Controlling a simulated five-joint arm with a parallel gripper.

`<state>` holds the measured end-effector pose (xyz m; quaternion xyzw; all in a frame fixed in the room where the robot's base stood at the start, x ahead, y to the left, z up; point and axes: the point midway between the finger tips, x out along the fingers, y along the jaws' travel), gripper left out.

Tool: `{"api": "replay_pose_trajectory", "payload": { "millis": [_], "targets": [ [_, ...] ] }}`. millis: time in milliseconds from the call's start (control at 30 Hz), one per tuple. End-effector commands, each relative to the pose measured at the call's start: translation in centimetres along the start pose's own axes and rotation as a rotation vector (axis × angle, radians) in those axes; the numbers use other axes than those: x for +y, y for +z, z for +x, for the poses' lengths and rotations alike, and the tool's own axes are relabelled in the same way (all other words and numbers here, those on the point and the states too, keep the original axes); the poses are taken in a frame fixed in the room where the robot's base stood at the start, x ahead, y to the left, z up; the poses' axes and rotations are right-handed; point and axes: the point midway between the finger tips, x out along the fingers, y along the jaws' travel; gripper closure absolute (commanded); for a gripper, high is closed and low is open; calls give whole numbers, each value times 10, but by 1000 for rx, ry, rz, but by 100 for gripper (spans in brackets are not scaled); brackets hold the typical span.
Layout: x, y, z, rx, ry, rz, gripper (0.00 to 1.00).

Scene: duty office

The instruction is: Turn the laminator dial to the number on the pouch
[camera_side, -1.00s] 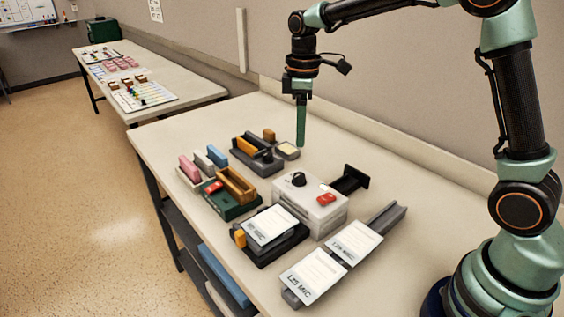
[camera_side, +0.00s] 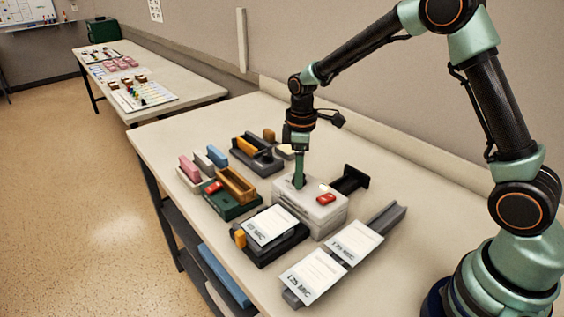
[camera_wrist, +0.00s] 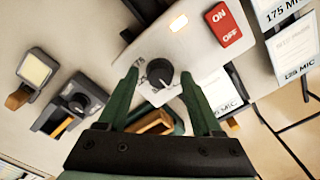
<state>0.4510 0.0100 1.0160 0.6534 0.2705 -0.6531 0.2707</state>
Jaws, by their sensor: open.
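The laminator is a pale grey box (camera_side: 318,213) in the middle of the bench. Its black dial (camera_wrist: 160,73) has printed numbers around it, 75 legible at its left; I cannot tell its setting. My gripper (camera_side: 299,184) points down over the dial, hiding it in the side view. In the wrist view my gripper (camera_wrist: 158,76) is open, fingertips on either side of the dial; contact cannot be told. A white pouch (camera_side: 269,226) lies on a black tray; its label ends in MIC, with the number partly hidden in the wrist view.
Two more MIC-labelled pouches lie on a grey rack (camera_side: 398,215) at right. A red ON/OFF switch (camera_wrist: 230,24) and lit amber lamp (camera_wrist: 179,22) sit beside the dial. A green tray (camera_side: 232,206) and dark hole punch (camera_side: 259,157) stand left. Bare bench lies right of the rack.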

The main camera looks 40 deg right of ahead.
Motion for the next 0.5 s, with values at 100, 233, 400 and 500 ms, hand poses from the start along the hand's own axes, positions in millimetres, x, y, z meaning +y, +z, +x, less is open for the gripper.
{"api": "replay_pose_trajectory", "payload": {
  "millis": [100, 233, 400, 500],
  "targets": [
    [0, 0, 0, 0, 0, 0, 33],
    [0, 0, 0, 0, 0, 0, 83],
    [0, 0, 0, 0, 0, 1, 100],
    [0, 0, 0, 0, 0, 8, 100]
  ]
}}
